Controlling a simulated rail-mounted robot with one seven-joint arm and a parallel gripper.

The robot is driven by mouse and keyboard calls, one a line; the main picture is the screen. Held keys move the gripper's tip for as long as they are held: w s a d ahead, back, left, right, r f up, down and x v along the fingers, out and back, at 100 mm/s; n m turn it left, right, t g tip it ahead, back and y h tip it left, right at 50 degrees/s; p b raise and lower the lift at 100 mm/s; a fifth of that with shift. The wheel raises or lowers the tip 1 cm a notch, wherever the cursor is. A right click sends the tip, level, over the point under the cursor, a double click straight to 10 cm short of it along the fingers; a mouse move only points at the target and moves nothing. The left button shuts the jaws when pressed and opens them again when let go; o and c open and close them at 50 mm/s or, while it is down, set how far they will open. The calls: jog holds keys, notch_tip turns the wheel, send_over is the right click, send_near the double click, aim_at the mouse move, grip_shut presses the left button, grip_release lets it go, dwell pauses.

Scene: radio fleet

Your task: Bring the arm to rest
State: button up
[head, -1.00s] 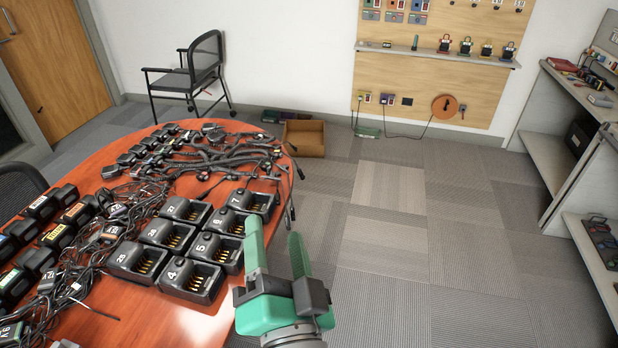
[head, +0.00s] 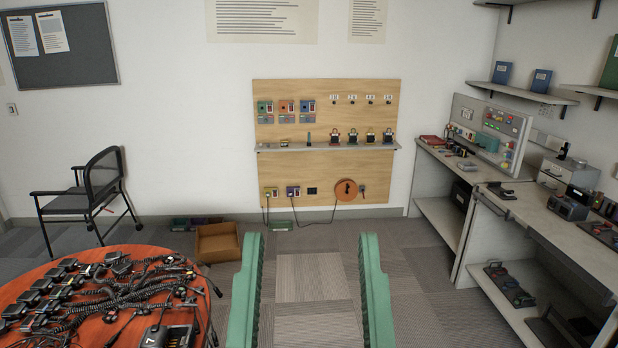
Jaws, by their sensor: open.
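My gripper (head: 308,248) is in the lower middle of the head view, with two long green fingers spread wide apart. Nothing is between the fingers but a view of the carpet floor beyond. The gripper's body is below the picture edge and hidden. The fingers stand to the right of the round table and touch nothing that I can see.
The reddish wooden table (head: 60,339) at lower left bears coiled cords, handsets and a charger (head: 168,336). A cardboard box (head: 217,243) lies on the floor beyond. A wooden wall panel (head: 326,175) is ahead. A workbench (head: 540,215) stands right. The middle floor is clear.

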notch_tip(320, 180, up, 36)
jog(key=p, duration=3.2)
jog(key=shift+a, duration=0.25)
